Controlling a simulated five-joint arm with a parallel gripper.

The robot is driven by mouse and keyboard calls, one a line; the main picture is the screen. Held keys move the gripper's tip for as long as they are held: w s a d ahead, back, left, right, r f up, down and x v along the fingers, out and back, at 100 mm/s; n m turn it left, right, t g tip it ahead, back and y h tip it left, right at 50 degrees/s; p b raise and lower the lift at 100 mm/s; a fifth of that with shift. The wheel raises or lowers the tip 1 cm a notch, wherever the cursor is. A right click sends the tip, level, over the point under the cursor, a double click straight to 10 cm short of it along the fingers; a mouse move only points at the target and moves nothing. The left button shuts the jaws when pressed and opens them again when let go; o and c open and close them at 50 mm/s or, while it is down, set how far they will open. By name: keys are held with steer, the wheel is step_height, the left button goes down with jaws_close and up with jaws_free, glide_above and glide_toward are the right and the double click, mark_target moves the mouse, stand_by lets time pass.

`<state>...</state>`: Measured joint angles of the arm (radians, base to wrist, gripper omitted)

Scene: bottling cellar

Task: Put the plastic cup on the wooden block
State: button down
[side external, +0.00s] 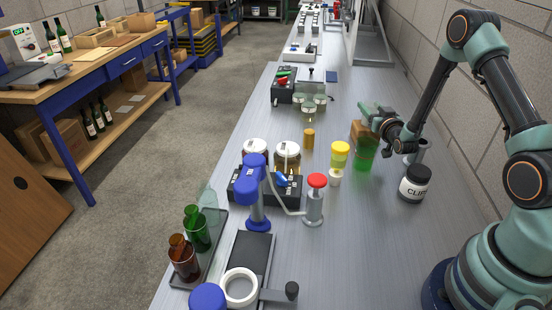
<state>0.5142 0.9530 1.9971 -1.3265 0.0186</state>
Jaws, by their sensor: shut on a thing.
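A green see-through plastic cup (366,155) is at the right-centre of the steel bench in the side external view, just below my gripper (375,127). My gripper is shut on the cup near its upper part; the fingertips are small and partly hidden. The brown wooden block (357,130) is right behind the cup, partly covered by the cup and gripper. I cannot tell whether the cup touches the bench or the block.
A yellow-and-white stacked container (340,155) and an amber cylinder (309,139) stand left of the cup. A red-topped dispenser (315,200) stands nearer. Bare bench lies in front of the cup.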

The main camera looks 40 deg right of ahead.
steer(key=shift+c, duration=1.2)
jaws_free()
steer(key=shift+f, duration=0.15)
